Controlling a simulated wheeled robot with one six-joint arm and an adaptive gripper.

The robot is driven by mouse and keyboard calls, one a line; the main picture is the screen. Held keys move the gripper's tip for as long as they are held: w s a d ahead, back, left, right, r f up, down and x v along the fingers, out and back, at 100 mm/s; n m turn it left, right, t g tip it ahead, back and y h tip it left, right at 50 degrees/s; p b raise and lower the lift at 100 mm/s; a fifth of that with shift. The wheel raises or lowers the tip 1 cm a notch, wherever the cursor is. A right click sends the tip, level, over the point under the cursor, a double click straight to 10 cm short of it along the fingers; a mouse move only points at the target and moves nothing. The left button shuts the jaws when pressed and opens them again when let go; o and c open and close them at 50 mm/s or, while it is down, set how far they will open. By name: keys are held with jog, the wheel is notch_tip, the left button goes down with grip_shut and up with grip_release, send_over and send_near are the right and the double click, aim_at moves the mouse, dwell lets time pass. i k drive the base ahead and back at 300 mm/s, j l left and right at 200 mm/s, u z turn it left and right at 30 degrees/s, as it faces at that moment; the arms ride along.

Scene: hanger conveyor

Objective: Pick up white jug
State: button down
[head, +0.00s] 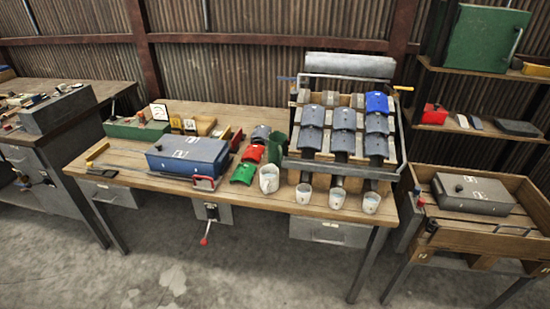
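A white jug-like vessel (269,179) stands upright near the front edge of the wooden workbench (130,158). It is larger than the small white cups to its right, and its opening faces up. I cannot make out a handle on it. My gripper does not show in the head view.
Red and green curved pieces (244,173) lie left of the jug, beside a blue box (188,158). A sloped rack (399,125) with several grey curved pieces and a blue one stands behind the cups. A wooden tray table (480,238) is at right. The floor in front is clear.

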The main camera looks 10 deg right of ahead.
aim_at(269, 174)
jog(key=i+j+u, duration=0.2)
jog(key=i+u, duration=0.25)
jog(key=i, duration=0.15)
jog(key=i+u, duration=0.5)
jog(key=i, duration=0.1)
